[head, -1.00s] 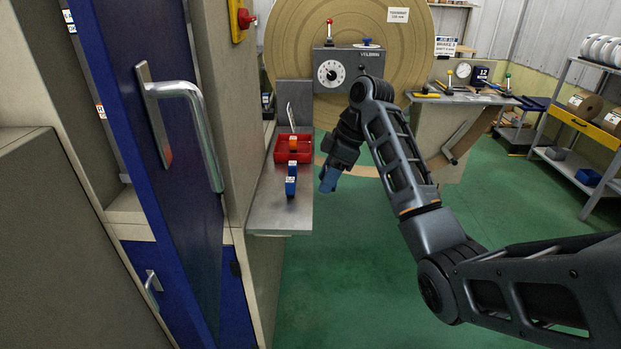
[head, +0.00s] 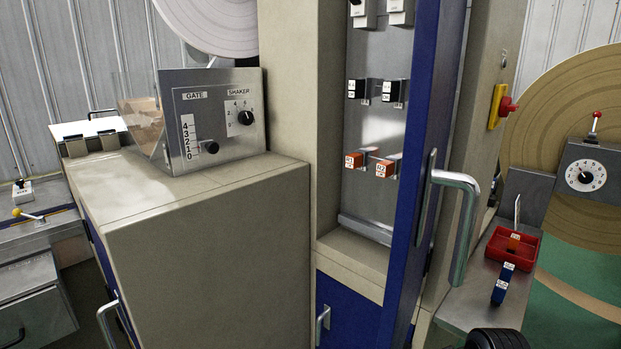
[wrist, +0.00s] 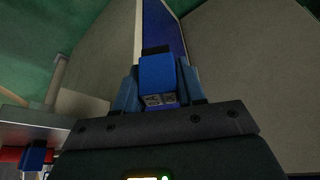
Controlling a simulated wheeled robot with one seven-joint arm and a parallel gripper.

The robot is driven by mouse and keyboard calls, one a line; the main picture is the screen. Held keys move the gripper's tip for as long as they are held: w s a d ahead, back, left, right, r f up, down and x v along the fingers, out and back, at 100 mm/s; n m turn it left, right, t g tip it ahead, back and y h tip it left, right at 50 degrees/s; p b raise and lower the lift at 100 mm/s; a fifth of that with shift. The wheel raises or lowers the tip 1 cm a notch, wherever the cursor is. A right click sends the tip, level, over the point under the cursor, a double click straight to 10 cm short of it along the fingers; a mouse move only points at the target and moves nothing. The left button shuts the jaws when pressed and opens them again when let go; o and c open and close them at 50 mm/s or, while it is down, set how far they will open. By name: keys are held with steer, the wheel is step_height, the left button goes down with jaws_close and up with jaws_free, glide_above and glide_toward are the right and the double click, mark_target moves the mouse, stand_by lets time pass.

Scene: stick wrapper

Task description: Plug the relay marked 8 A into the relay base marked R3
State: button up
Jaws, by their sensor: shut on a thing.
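In the wrist view my gripper (wrist: 158,90) is shut on a blue relay (wrist: 158,70). A small white label shows at the relay's near end, but I cannot read it. In the head view an open cabinet holds rows of labelled blocks on a grey panel (head: 377,128). Two black blocks (head: 357,88) sit above two orange blocks (head: 384,168). Their markings are too small to read surely, so I cannot tell which place is R3. My gripper is outside the head view.
The blue cabinet door (head: 417,130) stands open, its handle (head: 463,215) jutting right. A beige machine body (head: 210,240) stands left.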

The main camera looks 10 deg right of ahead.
steer(key=s+a+f+m, duration=0.1)
steer(key=s+a+f, duration=0.3)
steer(key=a, duration=0.4)
steer(key=shift+a+f+m+h, duration=0.15)
steer(key=shift+f+m+h, duration=0.15)
steer(key=shift+f+m, duration=0.1)
steer(key=shift+f, duration=0.15)
